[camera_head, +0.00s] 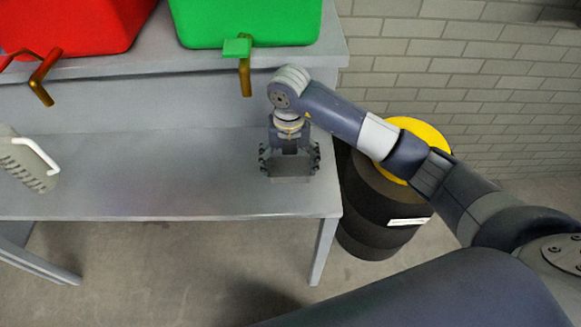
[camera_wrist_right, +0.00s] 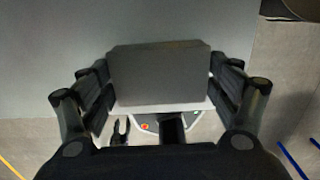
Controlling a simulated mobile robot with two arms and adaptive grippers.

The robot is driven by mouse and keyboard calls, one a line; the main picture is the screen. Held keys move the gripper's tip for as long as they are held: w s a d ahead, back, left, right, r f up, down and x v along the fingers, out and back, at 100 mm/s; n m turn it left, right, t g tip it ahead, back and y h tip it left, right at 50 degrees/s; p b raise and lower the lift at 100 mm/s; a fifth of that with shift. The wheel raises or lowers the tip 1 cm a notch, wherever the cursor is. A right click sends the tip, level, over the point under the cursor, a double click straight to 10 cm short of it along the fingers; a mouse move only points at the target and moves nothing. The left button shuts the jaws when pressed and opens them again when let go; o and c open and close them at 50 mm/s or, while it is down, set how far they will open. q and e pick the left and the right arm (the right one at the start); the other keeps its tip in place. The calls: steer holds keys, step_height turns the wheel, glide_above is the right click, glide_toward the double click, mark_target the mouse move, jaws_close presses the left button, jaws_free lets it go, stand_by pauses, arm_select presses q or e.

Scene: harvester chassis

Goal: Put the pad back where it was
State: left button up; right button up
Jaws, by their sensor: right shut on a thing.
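My right gripper (camera_head: 290,165) is over the right end of the grey table's lower surface, near its front edge. It is shut on a flat grey pad (camera_wrist_right: 160,75), with a finger on each side. In the head view the pad (camera_head: 291,180) shows as a dull grey block between the fingers. The right gripper (camera_wrist_right: 160,88) also frames the pad in the right wrist view. I cannot tell whether the pad touches the table. My left gripper is not in view.
The grey table (camera_head: 150,180) has a raised shelf with a red container (camera_head: 75,20) and a green container (camera_head: 250,20), both with taps. A dark barrel with a yellow top (camera_head: 385,215) stands right of the table. The table's middle is clear.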

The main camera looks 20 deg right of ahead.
mark_target(290, 165)
steer(key=shift+w+d, duration=0.15)
steer(key=shift+w, duration=0.05)
steer(key=shift+f, duration=0.3)
step_height(290, 165, down, 2)
steer(key=shift+f+p, duration=0.1)
steer(key=shift+p, duration=0.45)
steer(key=shift+f, duration=0.35)
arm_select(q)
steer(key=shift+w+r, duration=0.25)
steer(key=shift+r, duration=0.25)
arm_select(e)
steer(key=shift+f, duration=0.1)
steer(key=shift+f, duration=0.15)
steer(key=o, duration=0.9)
steer(key=shift+c, duration=0.2)
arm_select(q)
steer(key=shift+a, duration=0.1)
